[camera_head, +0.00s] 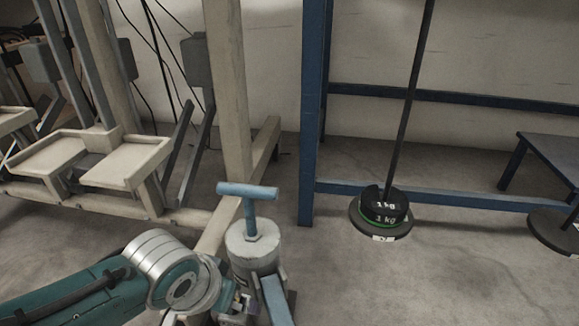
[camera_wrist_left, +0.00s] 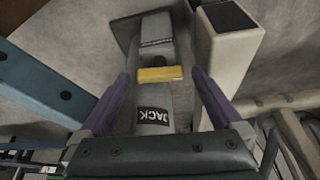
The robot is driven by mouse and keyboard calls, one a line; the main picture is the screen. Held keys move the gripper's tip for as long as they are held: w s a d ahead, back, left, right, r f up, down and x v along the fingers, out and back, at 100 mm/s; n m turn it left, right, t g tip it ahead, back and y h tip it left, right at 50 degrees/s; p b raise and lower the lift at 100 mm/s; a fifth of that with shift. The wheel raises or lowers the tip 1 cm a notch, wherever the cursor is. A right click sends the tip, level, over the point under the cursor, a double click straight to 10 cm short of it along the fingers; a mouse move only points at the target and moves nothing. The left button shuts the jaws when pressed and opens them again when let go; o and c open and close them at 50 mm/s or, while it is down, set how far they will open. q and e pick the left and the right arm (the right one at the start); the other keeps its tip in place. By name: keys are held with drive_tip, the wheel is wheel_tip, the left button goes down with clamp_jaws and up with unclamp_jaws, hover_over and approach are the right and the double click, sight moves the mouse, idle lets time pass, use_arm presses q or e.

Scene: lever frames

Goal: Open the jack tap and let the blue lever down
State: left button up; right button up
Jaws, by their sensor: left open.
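The jack (camera_head: 253,243) is a pale grey cylinder with a blue T-handle on top, standing on the floor in the head view. In the left wrist view the jack (camera_wrist_left: 153,119) carries a black JACK label, with a yellow tap (camera_wrist_left: 160,74) lying crosswise on it. My left gripper (camera_wrist_left: 160,76) is open, its purple fingers on either side of the tap with a small gap at each side. In the head view my left gripper is mostly hidden low beside the jack.
A blue frame post (camera_head: 311,120) stands right of the jack, and a cream wooden frame (camera_head: 228,110) stands behind it. Black weights (camera_head: 384,208) hang on a dark rod further right. In the wrist view a cream beam (camera_wrist_left: 228,60) runs close to the right finger.

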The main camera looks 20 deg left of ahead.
use_arm(q)
drive_tip(key=c, duration=1.3)
drive_tip(key=shift+d+r+n+p, duration=0.1)
drive_tip(key=shift+n+p, duration=0.25)
drive_tip(key=shift+n, duration=0.05)
drive_tip(key=shift+n+y, duration=0.3)
drive_tip(key=o, duration=1.3)
